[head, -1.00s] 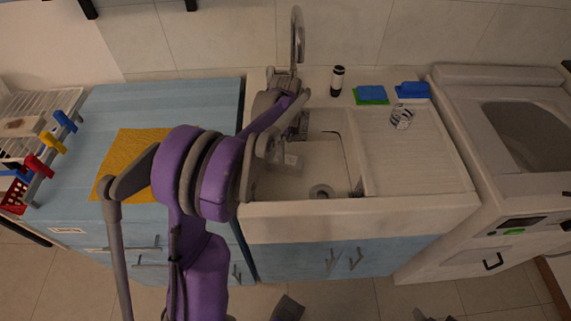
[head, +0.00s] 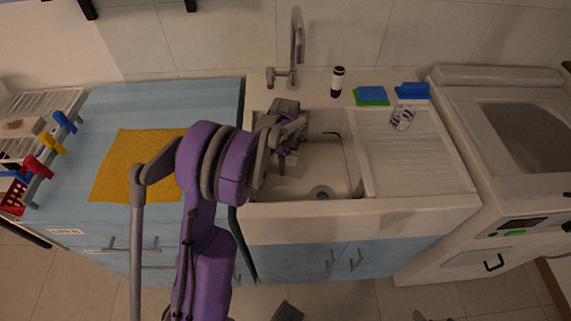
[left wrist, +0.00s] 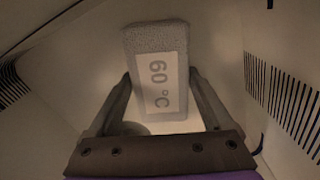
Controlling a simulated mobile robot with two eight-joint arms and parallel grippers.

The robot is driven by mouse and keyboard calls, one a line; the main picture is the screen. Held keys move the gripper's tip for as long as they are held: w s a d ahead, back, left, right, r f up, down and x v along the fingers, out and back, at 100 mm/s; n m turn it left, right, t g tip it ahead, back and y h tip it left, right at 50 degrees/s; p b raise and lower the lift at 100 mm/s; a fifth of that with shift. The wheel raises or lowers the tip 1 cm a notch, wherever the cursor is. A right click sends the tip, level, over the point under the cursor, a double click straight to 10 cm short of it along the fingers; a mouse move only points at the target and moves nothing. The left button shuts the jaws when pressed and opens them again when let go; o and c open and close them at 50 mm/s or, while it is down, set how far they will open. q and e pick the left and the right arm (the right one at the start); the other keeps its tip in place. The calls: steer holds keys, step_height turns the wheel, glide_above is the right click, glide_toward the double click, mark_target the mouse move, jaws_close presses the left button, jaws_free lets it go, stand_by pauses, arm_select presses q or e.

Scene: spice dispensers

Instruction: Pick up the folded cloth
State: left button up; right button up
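The folded cloth (left wrist: 156,50) shows in the left wrist view as a thick grey block with a pale label reading "60 °C". It lies inside the sink; in the head view only a small pale part of it (head: 291,160) shows below my left gripper (head: 281,168). In the left wrist view the fingers of my left gripper (left wrist: 160,78) are apart, one on each side of the cloth. I cannot tell whether the fingertips touch it.
The sink walls (head: 350,165) surround the left gripper, with the faucet (head: 296,50) behind. A dark-topped bottle (head: 337,80), sponges (head: 371,95) and a glass (head: 402,118) stand to the right. A yellow cloth (head: 130,165) lies spread on the blue counter. The drainboard (head: 415,160) is mostly clear.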

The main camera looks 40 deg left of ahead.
arm_select(q)
steer(key=c, duration=0.9)
steer(key=shift+c, duration=0.2)
